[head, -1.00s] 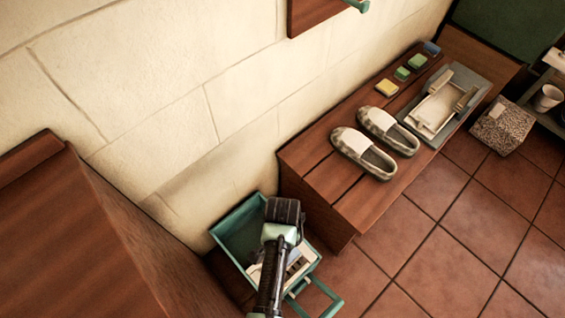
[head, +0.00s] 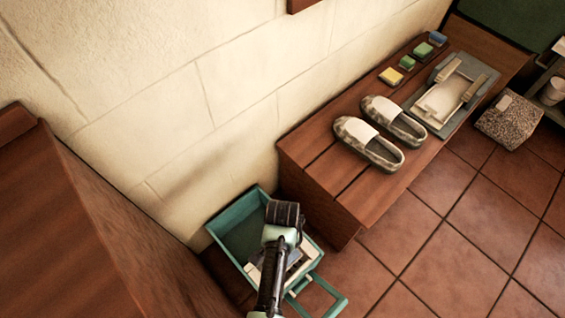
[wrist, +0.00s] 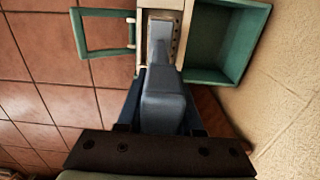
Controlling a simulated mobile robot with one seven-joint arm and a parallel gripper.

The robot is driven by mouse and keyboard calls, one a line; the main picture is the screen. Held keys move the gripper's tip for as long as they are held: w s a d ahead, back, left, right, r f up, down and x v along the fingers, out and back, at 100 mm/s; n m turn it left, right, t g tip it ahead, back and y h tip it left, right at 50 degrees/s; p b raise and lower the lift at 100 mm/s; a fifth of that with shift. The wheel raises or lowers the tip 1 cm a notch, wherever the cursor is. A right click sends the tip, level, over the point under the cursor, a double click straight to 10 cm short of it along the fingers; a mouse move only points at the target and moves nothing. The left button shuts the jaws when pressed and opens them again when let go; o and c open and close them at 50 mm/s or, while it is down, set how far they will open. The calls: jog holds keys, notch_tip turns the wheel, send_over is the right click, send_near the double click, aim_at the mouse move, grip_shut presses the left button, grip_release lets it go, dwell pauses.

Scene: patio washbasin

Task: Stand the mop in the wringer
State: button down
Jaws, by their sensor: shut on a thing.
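The teal bucket (head: 228,222) stands on the floor between the bench and a brown wooden block. The pale wringer (head: 255,274) sits across its front part, with a teal lever frame (head: 335,303) sticking out. My gripper (wrist: 163,112) is shut on the grey-blue mop (wrist: 165,100), directly above the wringer. In the wrist view the mop's narrower far part lines up with the opening of the wringer (wrist: 185,8). I cannot tell how deep it goes. In the head view my arm hides most of the mop.
The wooden bench (head: 310,165) to the right holds slippers (head: 368,143), several coloured blocks (head: 391,76) and a grey tray (head: 480,62). A brown wooden block (head: 70,240) rises close on the left. The pale wall (head: 130,90) is behind the bucket.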

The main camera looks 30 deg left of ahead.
jog(key=shift+f+b, duration=1.3)
jog(key=shift+f, duration=0.75)
jog(key=shift+c, duration=2.4)
grip_release()
notch_tip(320, 180, up, 13)
jog(key=p, duration=0.5)
jog(key=shift+f, duration=0.1)
